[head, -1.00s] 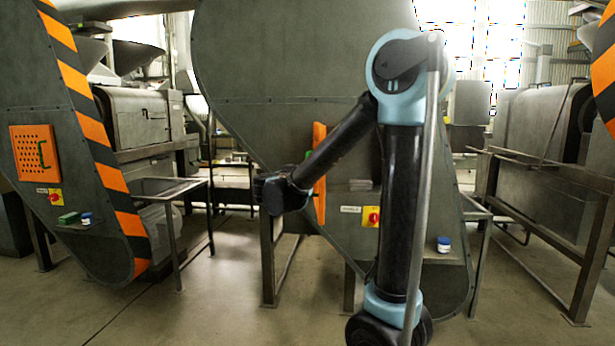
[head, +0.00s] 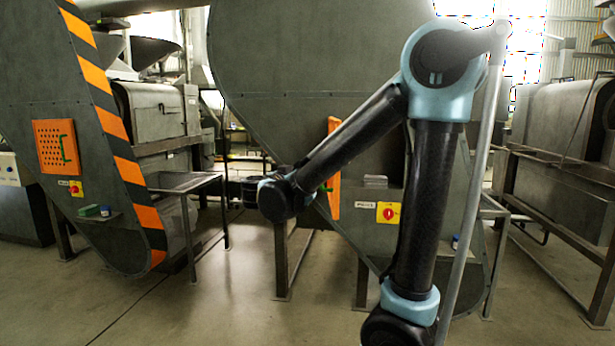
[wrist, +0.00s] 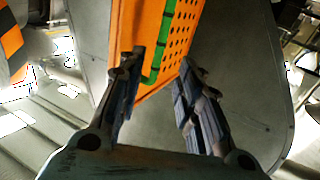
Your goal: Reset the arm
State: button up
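My gripper (wrist: 158,75) shows in the wrist view with its two dark fingers apart and nothing between them. Beyond the fingertips is an orange perforated panel (wrist: 178,35) with a green handle (wrist: 163,45); I cannot tell how far off it is. In the head view my arm rises on the right, bends at a blue-grey joint and reaches down and left to the wrist (head: 285,198), in front of the middle machine. The fingers cannot be made out there.
The middle grey machine (head: 300,110) bears an orange panel (head: 334,165) seen edge-on, and a red and yellow switch (head: 388,213). The left machine has an orange panel (head: 57,147) and a metal table (head: 180,183) beside it. Open floor (head: 220,300) lies at front left.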

jog(key=w+r+n+t+y, duration=0.3)
jog(key=r+n+t+y, duration=0.25)
jog(key=r+y, duration=0.25)
jog(key=s+d+f+n+g+y, duration=0.2)
jog(key=s+f+n+g+y, duration=0.25)
jog(key=f, duration=0.45)
jog(key=s+d+f+n+g+y, duration=0.25)
jog(key=s+f+g, duration=0.4)
jog(key=f, duration=0.35)
jog(key=s+d+f+m+g+h, duration=0.3)
jog(key=s+d+f, duration=0.4)
jog(key=s, duration=0.3)
jog(key=s+d+f+m+g+h, duration=0.2)
jog(key=s+d+f+m+g, duration=0.1)
jog(key=s+d+f, duration=0.5)
jog(key=shift+s+d+f+g+h, duration=0.2)
jog(key=shift+s+d+g+h, duration=0.25)
jog(key=shift+s+g, duration=0.6)
